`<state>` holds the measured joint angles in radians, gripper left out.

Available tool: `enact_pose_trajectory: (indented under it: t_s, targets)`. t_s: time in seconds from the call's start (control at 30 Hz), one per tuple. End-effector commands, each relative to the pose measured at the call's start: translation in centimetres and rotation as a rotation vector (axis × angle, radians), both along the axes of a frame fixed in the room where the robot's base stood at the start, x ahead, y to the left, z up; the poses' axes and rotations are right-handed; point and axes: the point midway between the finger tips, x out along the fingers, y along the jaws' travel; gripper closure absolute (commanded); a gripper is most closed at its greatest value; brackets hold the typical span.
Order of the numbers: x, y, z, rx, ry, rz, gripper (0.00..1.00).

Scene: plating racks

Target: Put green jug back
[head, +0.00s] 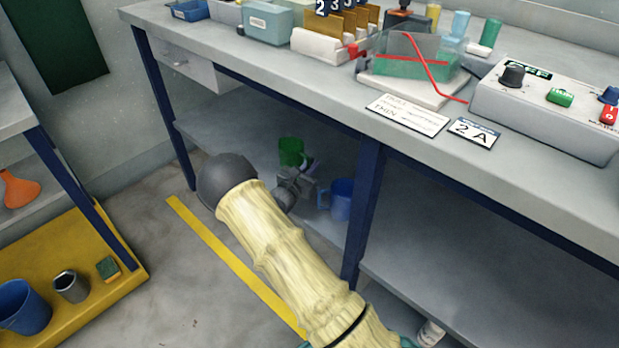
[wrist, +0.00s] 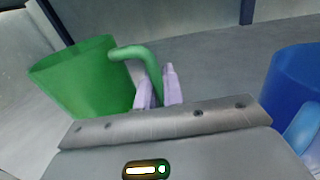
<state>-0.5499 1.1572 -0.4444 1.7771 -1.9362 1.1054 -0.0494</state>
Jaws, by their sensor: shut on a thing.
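The green jug (head: 291,152) is at the lower shelf under the workbench in the head view, just beyond my gripper (head: 306,172). In the wrist view the green jug (wrist: 85,82) is upright with a slight tilt, its handle pointing right. My gripper's pale purple fingers (wrist: 158,90) are closed on that handle. The jug's base is hidden behind my gripper body, so I cannot tell whether it touches the shelf.
A blue jug (head: 341,198) stands on the lower shelf (head: 235,125) right of my gripper, close by in the wrist view (wrist: 292,85). The shelf left of the green jug is clear.

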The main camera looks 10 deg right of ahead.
Motion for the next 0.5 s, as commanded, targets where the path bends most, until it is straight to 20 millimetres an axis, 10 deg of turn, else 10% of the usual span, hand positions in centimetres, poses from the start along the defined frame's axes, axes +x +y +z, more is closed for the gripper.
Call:
enact_pose_trajectory:
  t_s: [0.2,0.5]
  targets:
    - [0.0,-0.2,-3.9,0.0,0.001,-0.003,1.0]
    - [0.0,-0.2,-4.0,0.0,0.0,-0.003,1.0]
